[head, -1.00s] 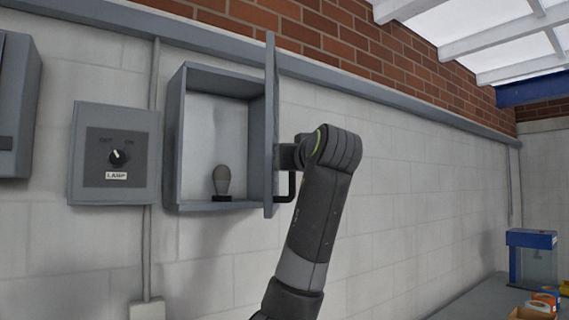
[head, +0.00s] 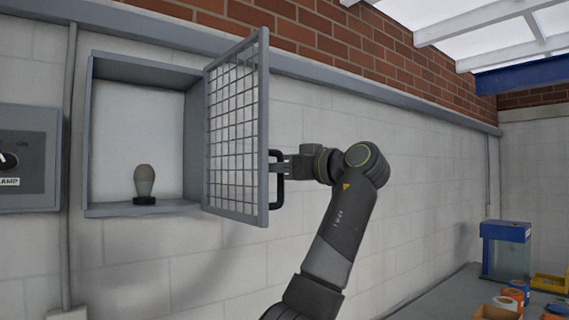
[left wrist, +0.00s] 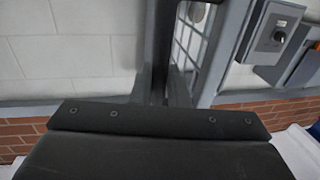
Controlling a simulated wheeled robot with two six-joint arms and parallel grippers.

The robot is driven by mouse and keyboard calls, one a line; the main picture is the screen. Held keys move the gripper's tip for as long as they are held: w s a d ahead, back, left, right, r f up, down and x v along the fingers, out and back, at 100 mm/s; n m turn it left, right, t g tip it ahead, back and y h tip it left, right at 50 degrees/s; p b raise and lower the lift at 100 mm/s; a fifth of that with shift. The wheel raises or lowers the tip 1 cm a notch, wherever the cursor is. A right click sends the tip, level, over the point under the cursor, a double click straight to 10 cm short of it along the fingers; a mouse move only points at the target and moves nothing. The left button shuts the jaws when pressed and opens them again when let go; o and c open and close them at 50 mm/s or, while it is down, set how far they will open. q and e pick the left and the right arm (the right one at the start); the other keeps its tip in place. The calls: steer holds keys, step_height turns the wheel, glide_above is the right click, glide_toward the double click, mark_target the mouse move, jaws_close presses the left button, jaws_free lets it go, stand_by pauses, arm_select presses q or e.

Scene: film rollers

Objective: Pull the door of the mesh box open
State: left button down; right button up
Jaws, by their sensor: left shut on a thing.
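The mesh box (head: 88,150) is a grey wall box, open at the front, with a light bulb (head: 145,182) standing on its floor. Its wire-mesh door (head: 262,120) is swung well open on the right side and stands out from the wall. The door has a dark bar handle (head: 274,202) on its outer edge. My left gripper (head: 279,166) is shut on this handle, to the right of the door. In the left wrist view my gripper fingers (left wrist: 163,90) reach to the handle beside the mesh, and the exact grip is partly hidden. My right gripper is not in view.
A grey lamp switch box (head: 30,160) hangs on the wall to the left. A bench (head: 440,297) at the lower right holds a blue-topped container (head: 506,245) and several rolls and small bins. The wall to the right is clear.

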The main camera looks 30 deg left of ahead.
arm_select(q)
steer(key=shift+w, duration=0.1)
stand_by(0.3)
steer(key=c, duration=1.8)
jaws_free()
steer(key=shift+o, duration=0.2)
steer(key=shift+a, duration=0.15)
